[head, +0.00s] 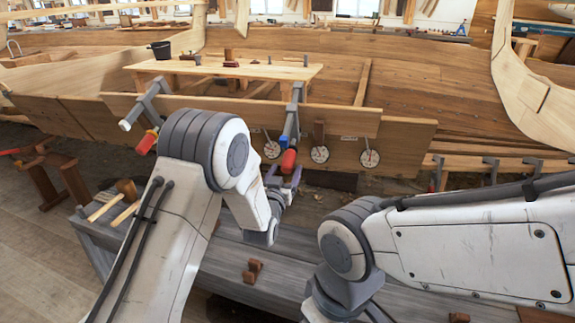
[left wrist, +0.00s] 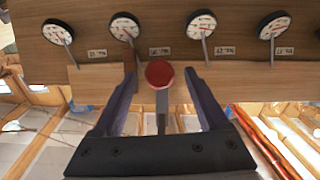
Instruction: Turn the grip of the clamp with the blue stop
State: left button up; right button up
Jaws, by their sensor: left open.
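A clamp with a blue part (head: 291,122) hangs on the plank's edge, right of centre in the head view. Its red grip (head: 288,161) points down toward me. My left gripper (head: 284,174) is open just below and around this grip. In the left wrist view the grip's round red end (left wrist: 159,73) sits between the two spread fingertips, with a gap on each side. A second clamp (head: 146,108) with a grey bar and red grip (head: 146,142) is farther left. My right arm shows, but its gripper is not in view.
Several round dials (head: 319,154) hang on the plank (head: 400,150) beside the clamp; they also show in the left wrist view (left wrist: 201,25). A grey bench (head: 240,265) with wooden blocks (head: 253,270) and a mallet (head: 126,190) is below my arms.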

aim_at(284, 170)
pick_arm(q)
jog(key=shift+x, duration=1.55)
jog(key=shift+c, duration=0.3)
grip_shut()
jog(key=shift+f+n+h+b, duration=0.15)
jog(key=shift+n+h+b, duration=0.2)
jog(key=shift+b, duration=0.35)
jog(key=n+h+b, duration=0.2)
jog(key=shift+b, duration=0.4)
jog(key=shift+n+h+b, duration=0.65)
jog(key=shift+n+b, duration=0.1)
jog(key=shift+b, duration=0.2)
jog(key=shift+n+h+b, duration=0.4)
jog(key=shift+n, duration=0.1)
jog(key=shift+r, duration=0.3)
